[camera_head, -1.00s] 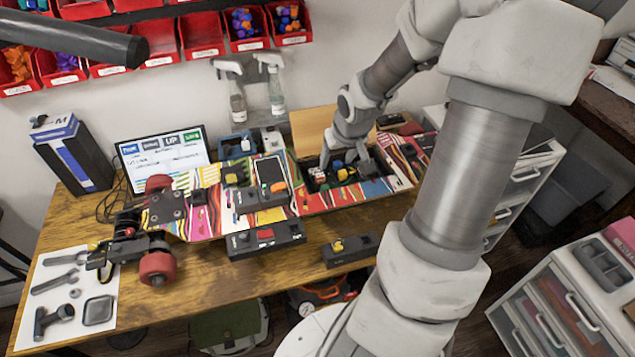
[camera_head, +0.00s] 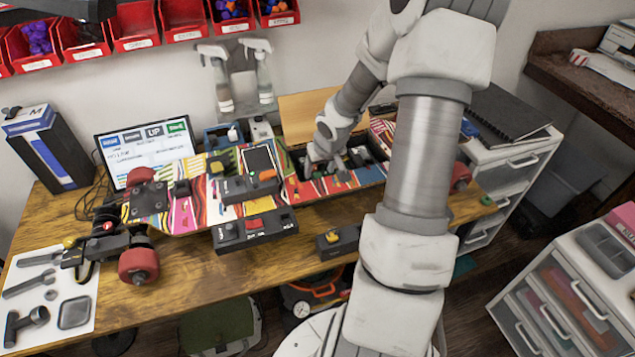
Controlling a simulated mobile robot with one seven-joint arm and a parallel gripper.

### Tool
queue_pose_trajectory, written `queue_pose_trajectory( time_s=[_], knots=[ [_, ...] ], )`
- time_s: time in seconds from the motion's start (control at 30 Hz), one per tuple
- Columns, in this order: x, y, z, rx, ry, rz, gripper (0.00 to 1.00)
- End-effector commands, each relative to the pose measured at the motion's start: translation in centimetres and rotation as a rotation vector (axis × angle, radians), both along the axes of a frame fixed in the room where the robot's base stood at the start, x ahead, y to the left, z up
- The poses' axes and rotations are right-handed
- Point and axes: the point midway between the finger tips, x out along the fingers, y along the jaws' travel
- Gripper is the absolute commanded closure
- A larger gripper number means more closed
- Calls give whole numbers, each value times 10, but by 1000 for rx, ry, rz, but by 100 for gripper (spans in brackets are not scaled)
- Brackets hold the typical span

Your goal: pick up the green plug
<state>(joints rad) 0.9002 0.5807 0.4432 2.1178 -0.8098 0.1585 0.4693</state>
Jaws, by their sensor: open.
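The colourful skateboard-like board (camera_head: 205,199) lies on the wooden bench with an open dark compartment near its right half. My gripper (camera_head: 329,173) reaches down into this compartment. Its jaws are open, but the fingertips are small and partly hidden. A few small coloured parts show in the compartment around the fingers. I cannot make out for certain which is the green plug, as my gripper and arm cover part of the compartment.
Black modules with coloured parts (camera_head: 254,230) and a smaller one (camera_head: 338,241) stand at the bench's front edge. A monitor (camera_head: 148,150), spray bottles (camera_head: 219,90) and an open lid (camera_head: 306,116) are behind. A tool sheet (camera_head: 50,300) lies left. Drawers (camera_head: 560,310) stand right.

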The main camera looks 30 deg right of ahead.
Motion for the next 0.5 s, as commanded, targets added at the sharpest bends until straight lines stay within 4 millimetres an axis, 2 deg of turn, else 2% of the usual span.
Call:
queue_pose_trajectory(
  time_s=[0.03,0.2,0.47,0.5],
  knots=[
    [3,1,-14,1,1,4,35],
    [10,-1,-30,1,1,1,35],
    [11,-2,-30,1,0,0,35],
    [11,-2,-30,1,0,0,39]
  ],
)
